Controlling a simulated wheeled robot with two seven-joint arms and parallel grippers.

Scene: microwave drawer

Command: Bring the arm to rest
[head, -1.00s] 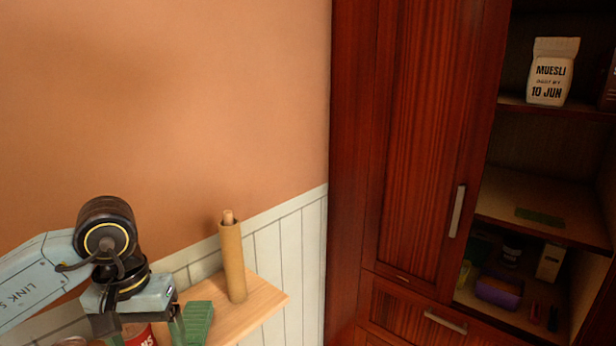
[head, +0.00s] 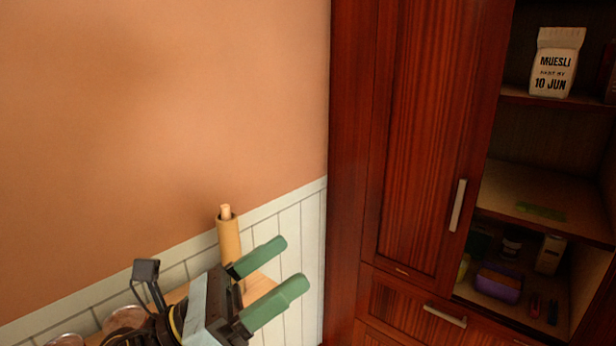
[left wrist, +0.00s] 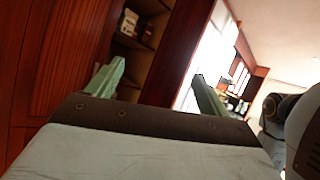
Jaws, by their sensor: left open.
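My left gripper (head: 276,279) is at the lower left of the head view, its two green fingers apart with nothing between them. The fingers point right and slightly up, in front of a wooden shelf against the wall. In the left wrist view the open gripper (left wrist: 155,85) faces the cabinet and the room beyond it, and its fingers are empty. My right gripper is in neither view.
A dark red wooden cabinet (head: 420,130) is at the right. Its open shelves hold a muesli bag (head: 553,65), a purple box (head: 499,286) and small items.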

